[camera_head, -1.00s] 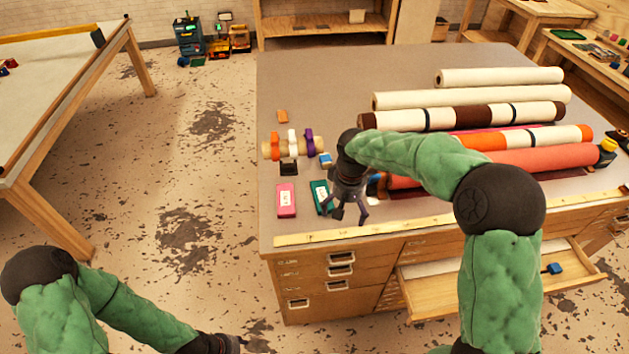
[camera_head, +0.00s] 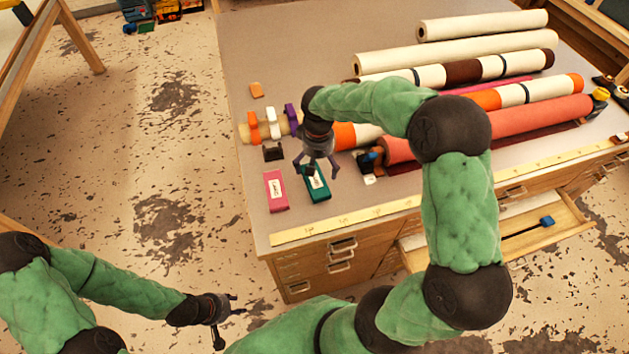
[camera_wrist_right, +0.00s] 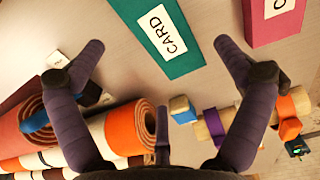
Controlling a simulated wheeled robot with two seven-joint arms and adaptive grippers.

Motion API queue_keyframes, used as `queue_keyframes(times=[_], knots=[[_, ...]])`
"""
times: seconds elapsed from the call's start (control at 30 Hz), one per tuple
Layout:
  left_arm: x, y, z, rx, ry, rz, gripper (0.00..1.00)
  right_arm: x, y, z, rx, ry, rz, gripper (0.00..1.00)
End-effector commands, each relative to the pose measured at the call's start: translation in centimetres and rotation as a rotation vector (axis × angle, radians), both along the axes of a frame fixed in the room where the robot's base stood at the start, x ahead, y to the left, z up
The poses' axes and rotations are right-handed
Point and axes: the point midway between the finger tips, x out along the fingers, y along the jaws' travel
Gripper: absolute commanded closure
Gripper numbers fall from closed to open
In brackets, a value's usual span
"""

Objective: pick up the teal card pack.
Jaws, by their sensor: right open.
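The teal card pack (camera_head: 318,183) lies flat on the table near its front left, with a white label. In the right wrist view the teal card pack (camera_wrist_right: 163,40) shows its "CARD" label, ahead of and between the fingers. My right gripper (camera_head: 318,170) is open and empty just above and behind the pack; its spread fingers also show in the right wrist view (camera_wrist_right: 155,55). I see no contact with the pack. My left gripper (camera_head: 226,318) hangs off the table at the lower left, over the floor, with its fingers apart and nothing between them.
A pink pack (camera_head: 276,191) lies just left of the teal one. Behind are a roll with orange, white and purple clips (camera_head: 272,125), and a black block (camera_head: 273,153). Several long rolls (camera_head: 480,57) fill the right. A yellow ruler (camera_head: 345,218) runs along the front edge, above an open drawer (camera_head: 540,230).

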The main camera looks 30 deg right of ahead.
Motion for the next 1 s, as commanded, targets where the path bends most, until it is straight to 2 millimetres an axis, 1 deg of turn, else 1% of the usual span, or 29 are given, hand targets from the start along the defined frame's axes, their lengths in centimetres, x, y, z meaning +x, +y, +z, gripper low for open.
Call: queue_keyframes(times=[0.17,0.27,0.4,0.5,0.73,0.77,0.8,0.87,0.9,0.97,1.0], knots=[[0.0,0.0,-0.2,0.0,-0.001,0.0,0.6,0.0,0.0,-0.8,0.0,0.0,0.0,0.0],[0.0,0.0,-0.5,0.0,-0.001,0.0,0.6,-0.1,0.0,-2.1,0.0,0.001,0.0,0.0],[0.0,0.0,-0.9,0.0,-0.001,0.0,0.6,-0.3,0.0,-4.2,0.001,0.002,-0.001,0.0],[0.0,0.0,-1.1,0.0,-0.001,0.0,0.6,-0.2,-0.1,-5.1,0.0,0.001,-0.001,0.0],[0.0,0.0,-1.0,0.0,-0.001,0.0,0.6,-0.2,-0.1,-5.3,0.0,-0.001,-0.001,0.0],[0.0,0.0,-1.0,0.0,-0.001,0.0,0.6,-0.2,-0.1,-5.3,0.0,-0.001,-0.001,0.03],[0.0,0.0,-1.0,0.0,-0.001,0.0,0.6,-0.2,-0.1,-5.3,0.0,-0.001,-0.001,0.14],[0.0,0.0,-1.0,0.0,-0.001,0.0,0.6,-0.2,-0.1,-5.3,0.0,-0.001,-0.001,0.31],[0.0,0.0,-1.0,0.0,-0.001,0.0,0.6,-0.2,-0.1,-5.3,0.0,-0.001,-0.001,0.42],[0.0,0.0,-1.0,0.0,-0.001,0.0,0.6,-0.2,-0.1,-5.3,0.0,-0.001,-0.001,0.59],[0.0,0.0,-1.0,0.0,-0.001,0.0,0.6,-0.2,-0.1,-5.3,0.0,-0.001,-0.001,0.6]])
